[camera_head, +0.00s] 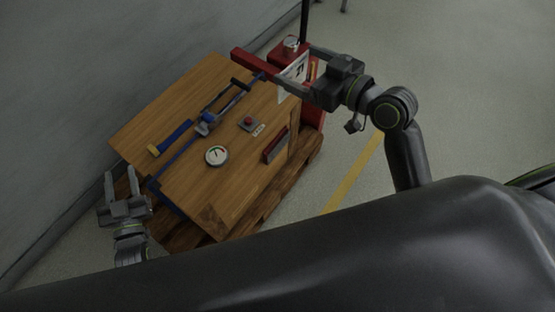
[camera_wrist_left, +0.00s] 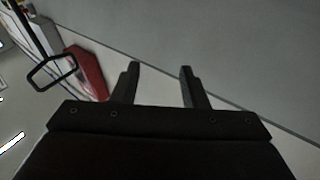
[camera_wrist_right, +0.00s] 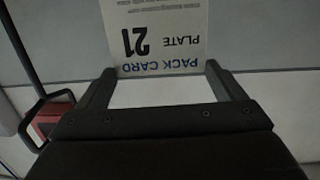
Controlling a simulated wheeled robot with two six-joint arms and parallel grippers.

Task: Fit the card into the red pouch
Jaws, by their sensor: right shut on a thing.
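The card (camera_head: 294,76) is white with dark print and stands at the far right end of the crate. My right gripper (camera_head: 297,70) is shut on it. In the right wrist view the card (camera_wrist_right: 157,38) sits between the two fingertips, its "PACK CARD PLATE 21" print upside down.
The wooden crate (camera_head: 185,95) rests on a pallet (camera_head: 310,158). On it are a blue clamp-like tool (camera_head: 205,122), a round gauge (camera_head: 217,156) and a red button (camera_head: 249,122). A red cabinet-like body (camera_head: 313,115) stands behind the card. Floor to the right is open.

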